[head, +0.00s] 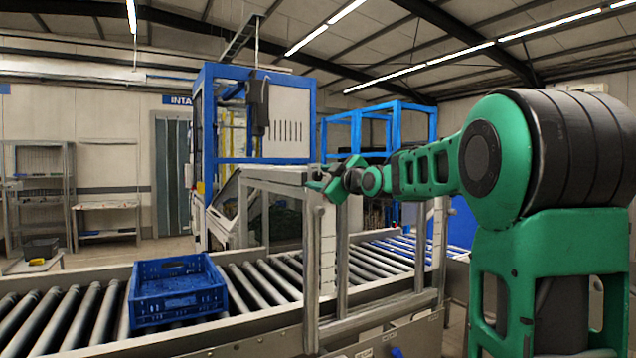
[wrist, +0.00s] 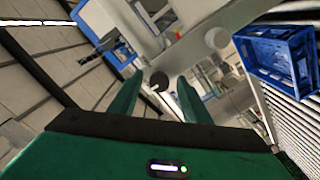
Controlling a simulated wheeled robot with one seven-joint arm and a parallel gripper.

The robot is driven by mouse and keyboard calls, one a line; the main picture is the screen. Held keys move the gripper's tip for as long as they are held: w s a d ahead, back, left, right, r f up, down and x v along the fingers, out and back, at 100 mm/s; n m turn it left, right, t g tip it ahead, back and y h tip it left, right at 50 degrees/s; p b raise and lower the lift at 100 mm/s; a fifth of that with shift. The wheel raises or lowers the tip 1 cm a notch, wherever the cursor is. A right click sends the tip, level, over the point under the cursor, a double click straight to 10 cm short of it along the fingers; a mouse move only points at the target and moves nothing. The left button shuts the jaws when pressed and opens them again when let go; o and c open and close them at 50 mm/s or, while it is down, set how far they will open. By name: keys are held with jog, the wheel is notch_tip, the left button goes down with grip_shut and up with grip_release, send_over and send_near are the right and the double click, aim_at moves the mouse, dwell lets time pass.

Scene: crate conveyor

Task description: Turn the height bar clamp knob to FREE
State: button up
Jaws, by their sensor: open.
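My gripper (head: 322,183) is raised beside the upper part of the metal frame over the conveyor. In the wrist view its two green fingers are apart, with my gripper (wrist: 160,82) empty between them. A dark round knob (wrist: 158,80) shows in the gap between the fingertips, beyond or level with them; I cannot tell whether they touch it. It looks like the height bar clamp knob, but no FREE marking can be read. A paler round end (wrist: 217,38) shows farther right on the metalwork. In the head view the knob is hidden or too small to make out.
A blue crate (head: 147,312) sits on the roller conveyor (head: 75,325), left of the metal frame posts (head: 313,265). The crate also shows in the wrist view (wrist: 262,62). A blue-framed machine (head: 203,130) stands behind. Shelves (head: 38,184) are at far left.

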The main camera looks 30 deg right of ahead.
jog(key=shift+c, duration=0.3)
jog(key=c, duration=1)
jog(key=shift+m, duration=0.3)
jog(key=m, duration=0.3)
jog(key=shift+a+m, duration=0.1)
jog(key=shift+m, duration=0.3)
jog(key=m, duration=0.4)
jog(key=shift+m, duration=0.3)
jog(key=m, duration=0.4)
jog(key=shift+m, duration=2.4)
